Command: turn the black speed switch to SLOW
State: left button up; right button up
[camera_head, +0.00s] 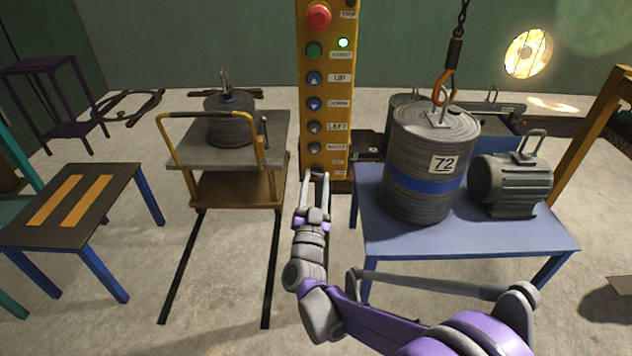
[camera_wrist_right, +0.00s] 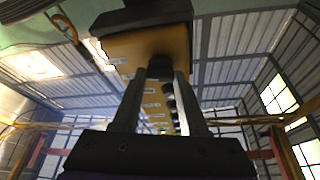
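The black speed switch (camera_head: 318,174) is at the bottom of the tall yellow control pendant (camera_head: 326,70). In the right wrist view the switch (camera_wrist_right: 160,67) is a dark knob on the yellow face. My right gripper (camera_head: 315,186) reaches up to it from below. Its two fingers (camera_wrist_right: 161,90) stand apart, one on each side of the knob, with almost no gap showing. I cannot tell whether they press on it. The SLOW marking and the switch's pointing direction cannot be made out. My left gripper is not in view.
Buttons with labels and a red mushroom button (camera_head: 318,17) run up the pendant. A blue table (camera_head: 470,238) with a weight drum (camera_head: 425,165) and a motor (camera_head: 512,183) stands at the right. A cart (camera_head: 188,152) on rails is at the left. A hook (camera_head: 443,85) hangs above the drum.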

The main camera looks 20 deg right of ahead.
jog(key=o, duration=0.5)
jog(key=shift+c, duration=0.2)
jog(key=v, duration=1)
jog(key=shift+s+a, duration=0.2)
jog(key=shift+s, duration=0.15)
